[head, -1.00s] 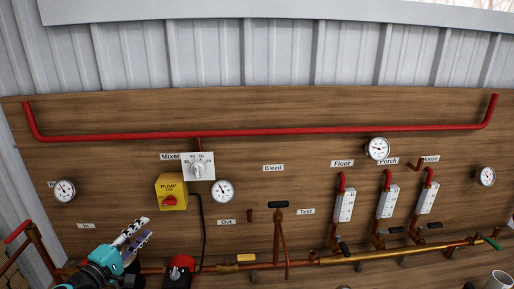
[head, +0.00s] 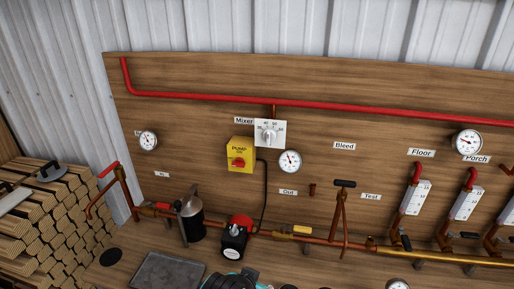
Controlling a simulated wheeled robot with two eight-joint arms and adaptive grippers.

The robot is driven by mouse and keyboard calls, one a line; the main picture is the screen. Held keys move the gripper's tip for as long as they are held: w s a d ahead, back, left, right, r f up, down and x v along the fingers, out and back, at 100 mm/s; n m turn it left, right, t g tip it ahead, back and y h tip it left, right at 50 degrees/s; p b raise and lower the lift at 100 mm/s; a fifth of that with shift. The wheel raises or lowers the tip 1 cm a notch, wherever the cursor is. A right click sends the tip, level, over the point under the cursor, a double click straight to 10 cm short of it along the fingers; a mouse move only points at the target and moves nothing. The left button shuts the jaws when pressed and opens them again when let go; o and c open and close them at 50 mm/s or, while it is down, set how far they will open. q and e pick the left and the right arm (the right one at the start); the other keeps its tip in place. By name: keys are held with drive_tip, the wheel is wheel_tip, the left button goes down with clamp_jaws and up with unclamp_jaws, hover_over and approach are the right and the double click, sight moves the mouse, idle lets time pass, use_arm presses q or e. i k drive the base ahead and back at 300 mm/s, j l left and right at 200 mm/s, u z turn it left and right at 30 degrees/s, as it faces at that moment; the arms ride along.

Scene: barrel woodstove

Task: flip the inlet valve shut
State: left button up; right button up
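The small white "In" label (head: 162,174) is on the wooden board at the left. Below it, a short orange-red handle (head: 163,206) lies along the copper pipe (head: 147,212); it looks like the inlet valve handle, but its exact position is too small to tell. A grey upright lever-like part (head: 182,226) stands just right of it, in front of a dark cylinder (head: 205,216). Dark and teal parts of my arm show at the bottom edge, below the pump.
A red-topped pump (head: 236,238) sits on the pipe right of the cylinder. A yellow handle (head: 301,230) lies on the pipe near the "Out" label (head: 288,192). Stacked firewood (head: 70,215) stands left. A dark grey slab (head: 168,272) lies in front of the pipe.

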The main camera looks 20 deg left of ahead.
sight(162, 206)
drive_tip(key=u, duration=1.75)
